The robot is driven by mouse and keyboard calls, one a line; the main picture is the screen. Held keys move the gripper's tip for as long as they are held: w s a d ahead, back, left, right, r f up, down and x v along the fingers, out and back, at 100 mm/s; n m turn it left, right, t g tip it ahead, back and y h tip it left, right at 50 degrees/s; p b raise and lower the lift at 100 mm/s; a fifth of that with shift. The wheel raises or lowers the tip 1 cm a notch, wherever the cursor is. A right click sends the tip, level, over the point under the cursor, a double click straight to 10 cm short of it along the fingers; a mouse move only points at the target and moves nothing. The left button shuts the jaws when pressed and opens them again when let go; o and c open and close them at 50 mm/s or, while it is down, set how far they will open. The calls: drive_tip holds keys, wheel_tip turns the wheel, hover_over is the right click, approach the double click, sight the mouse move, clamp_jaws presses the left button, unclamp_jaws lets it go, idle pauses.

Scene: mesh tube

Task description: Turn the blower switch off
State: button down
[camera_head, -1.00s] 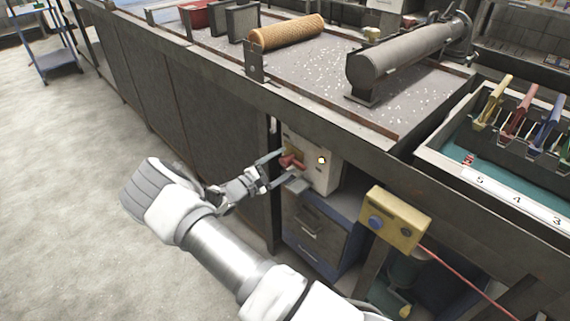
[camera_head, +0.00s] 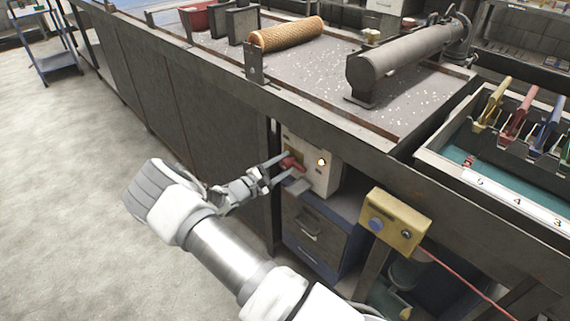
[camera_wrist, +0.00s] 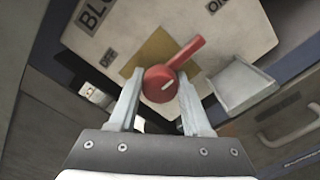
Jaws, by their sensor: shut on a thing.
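The blower switch is a red rotary handle (camera_wrist: 166,82) on a brass-coloured plate (camera_wrist: 152,50) on the front of a white control box (camera_head: 322,178). In the wrist view the box bears the letters "BLO", a small label reading "OFF" at the left and one reading "ON" at the upper right. The red lever points to the upper right, toward the "ON" side. My gripper (camera_wrist: 160,102) is shut on the round hub of the red handle, one finger on each side. In the head view the red handle (camera_head: 291,163) shows between my fingers. A lamp (camera_head: 321,162) on the box glows.
A small grey ledge (camera_wrist: 240,85) juts out beside the handle. A yellow box (camera_head: 396,221) with a blue button is at the right, with a red cable. Blue-grey drawers (camera_head: 315,235) stand below, and the bench edge (camera_head: 330,118) overhangs the box.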

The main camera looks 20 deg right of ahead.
drive_tip(key=n+p, duration=0.1)
drive_tip(key=n, duration=0.3)
drive_tip(key=shift+n+p, duration=0.3)
drive_tip(key=shift+p, duration=0.05)
drive_tip(key=n+p, duration=0.1)
drive_tip(key=n, duration=0.3)
drive_tip(key=shift+n, duration=0.3)
drive_tip(key=n+p, duration=0.1)
drive_tip(key=n, duration=0.3)
drive_tip(key=shift+n+p, duration=0.35)
drive_tip(key=shift+n, duration=2.05)
drive_tip(key=shift+c, duration=1.7)
unclamp_jaws()
drive_tip(key=shift+a, duration=0.1)
drive_tip(key=p+v, duration=0.1)
drive_tip(key=v, duration=1.6)
drive_tip(key=shift+a+p, duration=0.2)
drive_tip(key=shift+p, duration=0.15)
